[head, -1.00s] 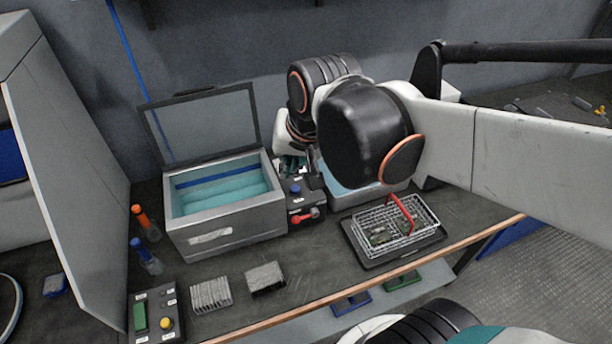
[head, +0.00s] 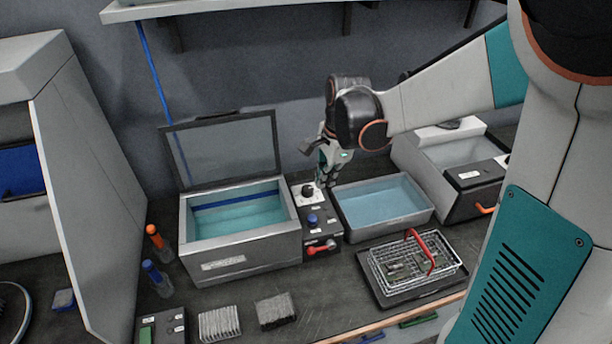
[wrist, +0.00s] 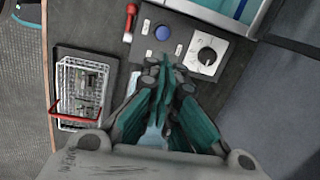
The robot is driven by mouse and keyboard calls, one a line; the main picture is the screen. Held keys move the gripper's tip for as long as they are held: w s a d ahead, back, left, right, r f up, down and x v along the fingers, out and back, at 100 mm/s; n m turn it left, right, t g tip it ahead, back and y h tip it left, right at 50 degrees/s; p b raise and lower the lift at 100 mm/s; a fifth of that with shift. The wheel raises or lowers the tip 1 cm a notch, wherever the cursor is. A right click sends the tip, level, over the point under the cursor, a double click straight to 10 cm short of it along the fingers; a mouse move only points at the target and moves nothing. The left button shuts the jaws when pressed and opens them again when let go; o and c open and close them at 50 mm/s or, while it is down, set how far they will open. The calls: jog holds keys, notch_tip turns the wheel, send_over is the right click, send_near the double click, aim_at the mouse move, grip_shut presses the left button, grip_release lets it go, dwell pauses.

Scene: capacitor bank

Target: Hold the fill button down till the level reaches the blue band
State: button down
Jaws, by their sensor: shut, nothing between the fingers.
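The bath tank (head: 248,257) stands with its lid open. Its teal liquid (head: 240,216) lies just below the dark blue band (head: 237,199) on the inner back wall. The panel (head: 328,230) to its right carries a blue button (head: 312,219), a dark knob (head: 308,191) and a red lever (head: 320,248). The labels are too small to read. My gripper (head: 321,184) is shut and empty, beside the knob at the panel's back end. In the wrist view its fingertips (wrist: 163,64) show beneath the blue button (wrist: 162,32) and left of the knob (wrist: 207,56), touching neither.
A second open basin (head: 385,205) with blue liquid stands right of the panel. A wire basket (head: 420,262) with a red handle sits on a black tray in front. Orange-capped (head: 158,243) and blue-capped (head: 157,280) bottles stand left of the tank.

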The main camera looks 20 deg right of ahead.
jog(key=shift+w+d+f+m, duration=0.3)
jog(key=shift+d+f+m, duration=0.1)
jog(key=shift+f, duration=0.1)
jog(key=shift+f, duration=0.1)
jog(key=b, duration=0.5)
send_over(318, 222)
notch_tip(318, 222, down, 14)
jog(key=shift+d+r, duration=0.1)
jog(key=shift+r, duration=0.05)
jog(key=shift+f+b, duration=1)
jog(key=shift+f, duration=0.15)
jog(key=shift+r, duration=0.1)
dwell(3.8)
